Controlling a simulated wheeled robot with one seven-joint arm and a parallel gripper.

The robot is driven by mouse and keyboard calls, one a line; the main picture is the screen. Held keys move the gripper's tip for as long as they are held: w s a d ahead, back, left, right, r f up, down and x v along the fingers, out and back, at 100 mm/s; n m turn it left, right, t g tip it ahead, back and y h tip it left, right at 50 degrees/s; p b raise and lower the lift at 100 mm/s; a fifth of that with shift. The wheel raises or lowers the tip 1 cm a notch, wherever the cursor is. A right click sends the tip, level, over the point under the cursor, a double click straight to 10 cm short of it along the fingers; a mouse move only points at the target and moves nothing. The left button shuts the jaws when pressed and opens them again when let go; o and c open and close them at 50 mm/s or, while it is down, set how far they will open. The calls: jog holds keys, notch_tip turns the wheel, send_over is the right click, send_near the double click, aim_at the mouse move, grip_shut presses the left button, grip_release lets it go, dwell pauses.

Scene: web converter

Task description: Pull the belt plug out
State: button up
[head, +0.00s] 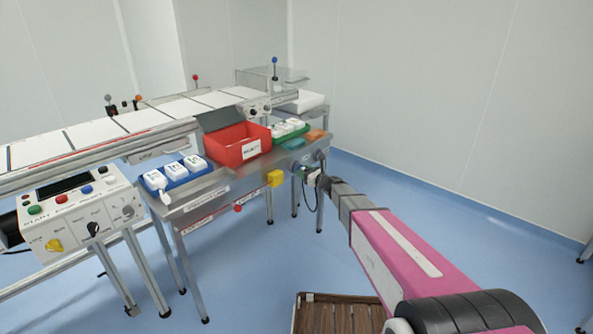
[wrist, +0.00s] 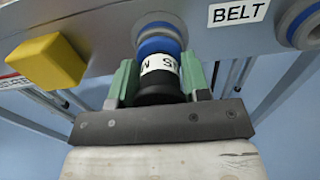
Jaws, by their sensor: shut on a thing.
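My gripper (wrist: 159,76) is shut on a black plug (wrist: 158,90), one green finger pad on each side of it. The plug has a white band with partly readable letters and a blue ring at its far end. That end meets a grey ring on the metal rail; I cannot tell how deep it sits. A white BELT label (wrist: 239,12) is on the rail to the right of the plug. In the head view my gripper (head: 318,176) is at the table's near right end, where the plug is mostly hidden.
A round grey and blue socket (wrist: 304,22) is right of the label. A yellow block (wrist: 47,62) sticks out of the rail to the left, also in the head view (head: 274,178). A dark cable (head: 306,201) hangs below. A red bin (head: 238,147) stands on the table.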

jog(key=v, duration=0.7)
dwell(1.0)
